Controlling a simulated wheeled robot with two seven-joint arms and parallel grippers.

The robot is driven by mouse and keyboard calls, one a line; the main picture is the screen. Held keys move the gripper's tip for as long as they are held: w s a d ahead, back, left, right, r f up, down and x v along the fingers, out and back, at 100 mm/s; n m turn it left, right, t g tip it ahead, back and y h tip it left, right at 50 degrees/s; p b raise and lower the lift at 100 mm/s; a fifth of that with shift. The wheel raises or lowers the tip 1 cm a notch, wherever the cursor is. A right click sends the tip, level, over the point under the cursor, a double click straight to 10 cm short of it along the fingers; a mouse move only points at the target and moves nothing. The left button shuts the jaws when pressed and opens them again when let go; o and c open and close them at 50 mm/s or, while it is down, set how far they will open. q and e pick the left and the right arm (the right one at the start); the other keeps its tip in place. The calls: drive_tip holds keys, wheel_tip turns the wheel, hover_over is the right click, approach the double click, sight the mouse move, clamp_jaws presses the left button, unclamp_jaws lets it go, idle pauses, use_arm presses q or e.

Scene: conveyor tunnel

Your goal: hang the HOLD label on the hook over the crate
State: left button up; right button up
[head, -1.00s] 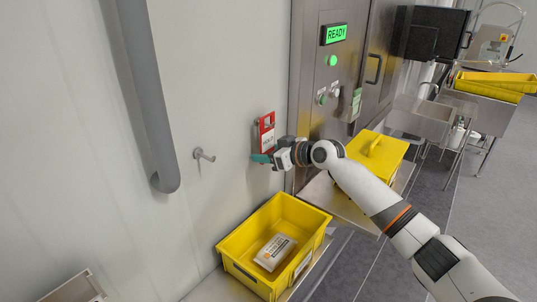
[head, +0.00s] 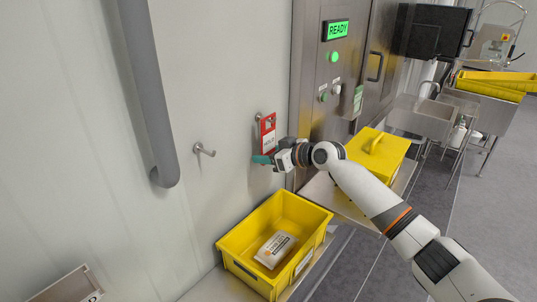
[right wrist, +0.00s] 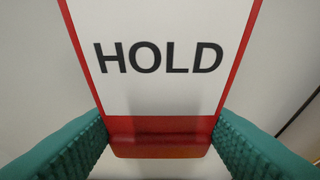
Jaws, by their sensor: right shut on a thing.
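The HOLD label (head: 267,136) is a red-edged card with a white face, close against the wall beside the steel cabinet. My right gripper (head: 263,159), with teal fingers, is at its lower end. In the right wrist view the label (right wrist: 160,60) reads HOLD upright, and the fingers (right wrist: 160,145) are shut on its red bottom strip. A small peg shows at the label's top; whether the label still hangs on it is unclear. The bare hook (head: 204,150) sticks out of the wall to the left, above the open yellow crate (head: 240,245). My left gripper is not in view.
A pale packet (head: 275,250) lies in the crate. A grey pipe (head: 150,100) runs down the wall left of the hook. The cabinet (head: 320,80) shows a green READY display (head: 337,29). A lidded yellow crate (head: 375,158) stands right, behind my arm. Wall between hook and label is clear.

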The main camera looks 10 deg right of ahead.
drive_tip(key=o, duration=1.5)
drive_tip(key=shift+c, duration=0.2)
drive_tip(key=b+v, duration=0.3)
drive_tip(key=v, duration=0.9)
drive_tip(key=shift+f, duration=0.15)
